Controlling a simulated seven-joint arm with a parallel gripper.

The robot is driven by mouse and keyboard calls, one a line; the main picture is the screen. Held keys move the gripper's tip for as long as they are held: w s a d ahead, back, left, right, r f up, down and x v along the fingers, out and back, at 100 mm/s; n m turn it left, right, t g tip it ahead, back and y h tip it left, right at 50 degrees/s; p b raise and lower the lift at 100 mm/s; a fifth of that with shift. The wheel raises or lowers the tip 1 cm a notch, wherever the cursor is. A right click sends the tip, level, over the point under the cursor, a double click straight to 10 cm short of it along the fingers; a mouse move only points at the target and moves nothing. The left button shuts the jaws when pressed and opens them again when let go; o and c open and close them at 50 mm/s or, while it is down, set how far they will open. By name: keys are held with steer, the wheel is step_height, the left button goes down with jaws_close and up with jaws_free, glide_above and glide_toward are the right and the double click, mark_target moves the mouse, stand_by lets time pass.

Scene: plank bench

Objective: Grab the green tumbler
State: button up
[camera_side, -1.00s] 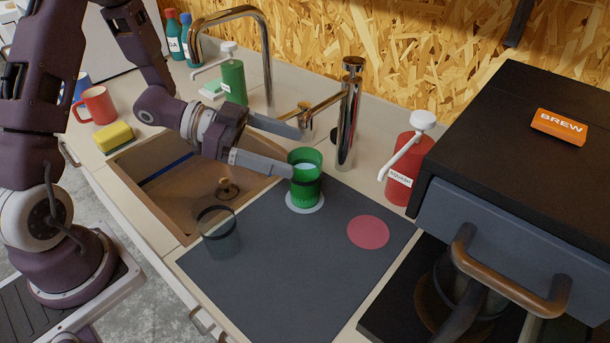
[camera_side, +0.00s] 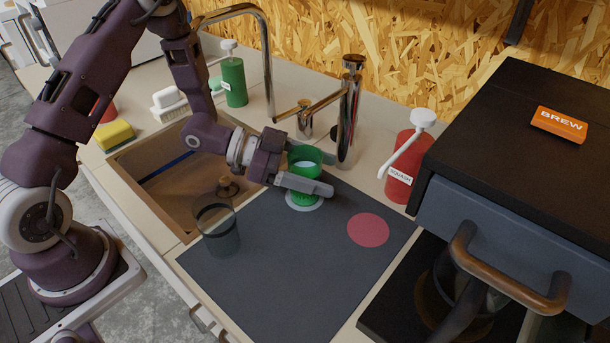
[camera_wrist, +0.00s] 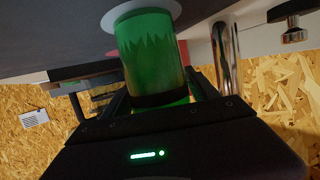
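The green tumbler (camera_side: 304,158) stands upright on a white disc (camera_side: 305,205) at the back edge of the dark mat. My gripper (camera_side: 306,168) is level with its side, with the near finger crossing in front of it and the far finger mostly hidden behind it. In the wrist view the tumbler (camera_wrist: 150,55) sits between the fingers of my gripper (camera_wrist: 160,85), which appear spread on either side. It looks upside down there, with the white disc (camera_wrist: 140,12) at the top. Contact with the fingers is not clear.
A clear grey glass (camera_side: 217,232) stands at the mat's left edge by the sink (camera_side: 165,205). A chrome tap (camera_side: 347,115) and a red pump bottle (camera_side: 402,165) are close behind and right. A pink disc (camera_side: 368,230) lies on the mat (camera_side: 290,275), otherwise clear.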

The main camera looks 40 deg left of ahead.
jaws_close()
steer(key=shift+r, duration=0.15)
